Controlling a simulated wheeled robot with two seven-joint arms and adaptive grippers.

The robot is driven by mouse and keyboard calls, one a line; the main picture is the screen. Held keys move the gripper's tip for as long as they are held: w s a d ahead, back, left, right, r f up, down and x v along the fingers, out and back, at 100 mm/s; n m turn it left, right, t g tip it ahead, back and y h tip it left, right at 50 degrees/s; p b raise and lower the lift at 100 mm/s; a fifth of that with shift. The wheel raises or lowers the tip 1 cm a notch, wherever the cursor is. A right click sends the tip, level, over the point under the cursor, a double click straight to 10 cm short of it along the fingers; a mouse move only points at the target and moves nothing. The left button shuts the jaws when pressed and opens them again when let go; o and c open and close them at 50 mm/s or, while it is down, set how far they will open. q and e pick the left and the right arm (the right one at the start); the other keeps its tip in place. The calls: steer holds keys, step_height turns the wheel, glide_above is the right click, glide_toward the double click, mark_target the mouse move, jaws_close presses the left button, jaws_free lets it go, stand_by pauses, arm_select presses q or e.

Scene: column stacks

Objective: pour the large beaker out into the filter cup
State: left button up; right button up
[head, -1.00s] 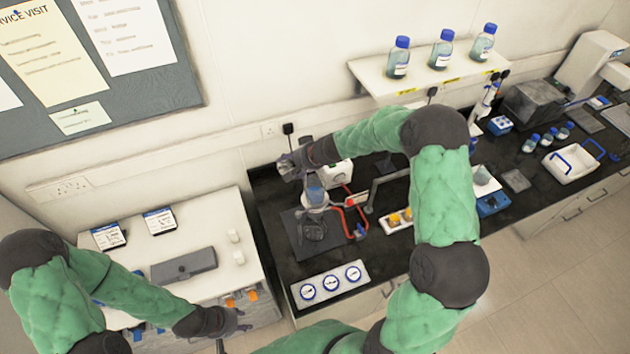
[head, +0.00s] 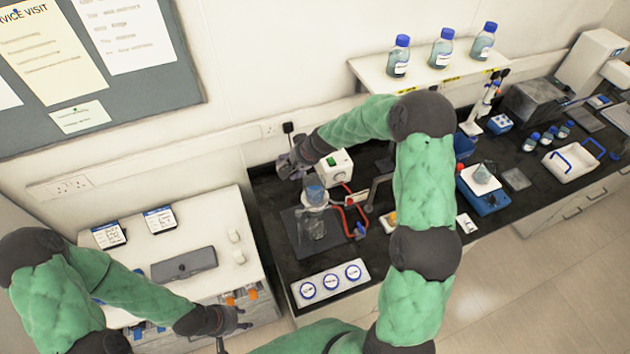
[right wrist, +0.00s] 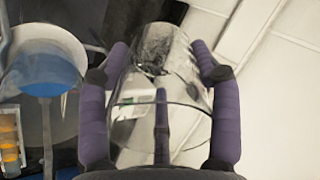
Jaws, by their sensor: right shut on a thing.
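My right gripper (head: 288,168) is at the back left of the black bench. In the right wrist view its purple fingers (right wrist: 160,100) are shut around the large clear glass beaker (right wrist: 178,58). I see no clear liquid level in the beaker. In the head view the beaker is mostly hidden by the gripper. The filter cup (head: 315,194) stands on a glass flask (head: 312,226), just right of and in front of my right gripper. In the right wrist view the filter cup (right wrist: 45,72) holds blue liquid. My left gripper (head: 236,320) is open and empty by the white cabinet's front.
A white pump box (head: 335,167) and red tubing (head: 352,215) are close beside the filter cup. A tray with three round dishes (head: 331,285) lies at the bench's front. A blue balance (head: 483,195) stands further right. A shelf (head: 380,80) with bottles hangs above.

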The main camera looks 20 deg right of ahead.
steer(key=shift+w+a+f+g+h+b, duration=0.1)
steer(key=shift+w+f+g+h+b, duration=0.1)
steer(key=shift+f+b, duration=0.15)
steer(key=shift+w+a+f+g+h+b, duration=0.1)
steer(key=shift+f+g+b, duration=0.1)
steer(key=shift+f+b, duration=0.1)
steer(key=shift+w+a+f+g+p, duration=0.15)
steer(key=shift+f+g+p, duration=0.25)
steer(key=shift+p, duration=0.2)
steer(key=shift+w+a+f+g+h, duration=0.15)
steer(key=shift+f+g+h, duration=0.2)
steer(key=shift+f, duration=0.25)
steer(key=shift+w+a+f+g+h, duration=0.1)
steer(key=shift+w+f+g+h, duration=0.25)
steer(key=shift+f+g+h, duration=0.15)
steer(key=shift+w+a+f+g+h, duration=0.15)
steer(key=shift+w+f+g+h, duration=0.15)
steer(key=shift+g, duration=0.3)
steer(key=shift+w+a+f+g+h, duration=0.15)
steer(key=shift+g+h, duration=0.2)
steer(key=shift+g, duration=0.2)
